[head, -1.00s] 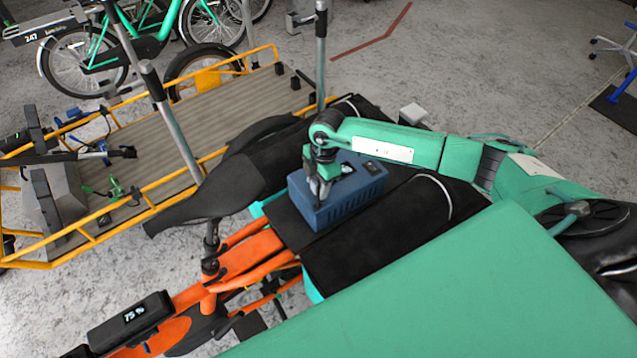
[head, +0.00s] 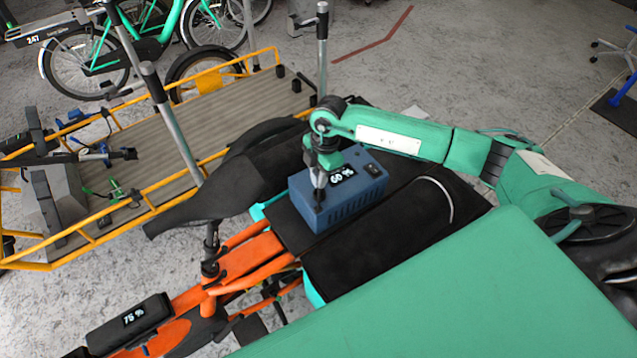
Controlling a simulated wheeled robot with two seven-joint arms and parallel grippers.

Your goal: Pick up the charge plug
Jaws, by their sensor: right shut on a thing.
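A blue charger box (head: 345,205) with a lit 60 % display (head: 342,175) sits on the black deck of the orange cargo bike. My right gripper (head: 319,190) points down over the left part of the box, with its fingers close together. It is shut on a small dark thing at its fingertips, which I take to be the charge plug; the fingers hide most of it. I cannot tell whether the plug still touches the box top. My left gripper is not in view.
The orange bike frame (head: 255,255) carries a 75 % display (head: 133,316). A black saddle (head: 205,205) and a yellow-railed cargo bed (head: 215,110) lie left of the box. A black pad (head: 400,235) lies right of it. A metal post (head: 322,55) stands behind.

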